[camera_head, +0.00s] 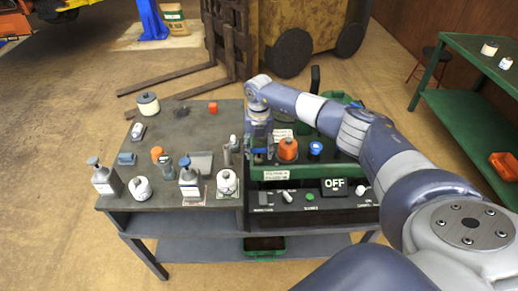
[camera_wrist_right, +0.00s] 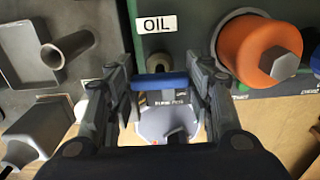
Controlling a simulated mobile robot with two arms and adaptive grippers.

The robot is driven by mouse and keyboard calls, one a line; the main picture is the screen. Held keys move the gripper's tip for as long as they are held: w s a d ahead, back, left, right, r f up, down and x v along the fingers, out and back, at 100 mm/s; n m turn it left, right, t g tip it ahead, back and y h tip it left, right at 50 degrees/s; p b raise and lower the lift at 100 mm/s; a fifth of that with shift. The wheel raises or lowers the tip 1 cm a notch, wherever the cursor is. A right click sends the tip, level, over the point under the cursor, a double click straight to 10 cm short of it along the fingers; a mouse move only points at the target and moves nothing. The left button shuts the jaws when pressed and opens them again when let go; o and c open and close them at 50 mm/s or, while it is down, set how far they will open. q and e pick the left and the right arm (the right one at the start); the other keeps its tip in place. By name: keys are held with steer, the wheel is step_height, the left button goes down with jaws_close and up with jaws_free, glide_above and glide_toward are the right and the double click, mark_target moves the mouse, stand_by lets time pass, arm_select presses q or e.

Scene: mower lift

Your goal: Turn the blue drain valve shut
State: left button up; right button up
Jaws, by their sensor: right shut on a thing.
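The blue drain valve (camera_wrist_right: 165,81) shows in the right wrist view as a blue bar lying crosswise between my fingers. My right gripper (camera_wrist_right: 162,88) is shut on it, with one finger at each end of the bar. In the head view my right gripper (camera_head: 259,158) points down at the left side of the green machine (camera_head: 340,170), just left of an orange filter. The valve cannot be made out clearly there. My left gripper is not in view.
The orange filter (camera_wrist_right: 262,48) is close to the right of the fingers, and an OIL label (camera_wrist_right: 156,23) is above them. A blue cap (camera_head: 316,148) stands beyond the filter. Bottles, a funnel and small parts crowd the grey table (camera_head: 180,222) on the left.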

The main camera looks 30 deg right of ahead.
mark_target(259, 149)
steer(key=o, duration=1.1)
steer(key=shift+c, duration=0.2)
steer(key=shift+r, duration=0.1)
step_height(259, 149, up, 12)
